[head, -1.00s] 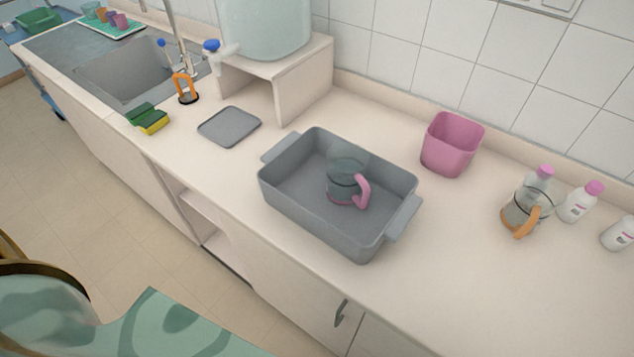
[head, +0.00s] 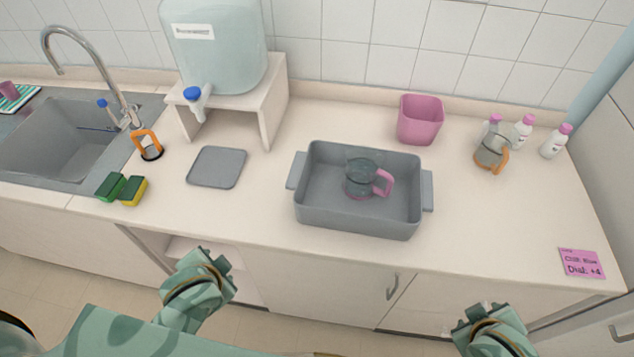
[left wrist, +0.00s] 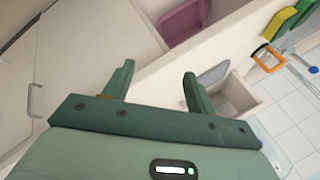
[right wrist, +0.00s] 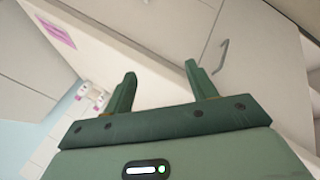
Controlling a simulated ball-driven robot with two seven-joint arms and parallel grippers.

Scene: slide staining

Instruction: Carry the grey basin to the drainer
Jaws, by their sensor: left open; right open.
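The grey basin (head: 330,215) stands level on the counter, with a handle tab at each short end. A glass jug (head: 361,176) with a pink handle stands inside it. A striped tray (head: 20,101), perhaps the drainer, is partly cut off at the far left beyond the sink, with a cup on it. My left gripper (head: 216,258) is open and empty in front of the counter, below and left of the basin; its fingers show in the left wrist view (left wrist: 158,76). My right gripper (head: 483,312) is open and empty, below and right of the basin; its fingers show in the right wrist view (right wrist: 160,72).
Left of the basin are a grey board (head: 217,167), sponges (head: 122,188), an orange-handled item (head: 148,147), a water tank (head: 216,50) on a stand (head: 272,105) and the sink (head: 60,150). A pink bin (head: 420,120), another jug (head: 490,153) and bottles (head: 522,132) stand behind and right.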

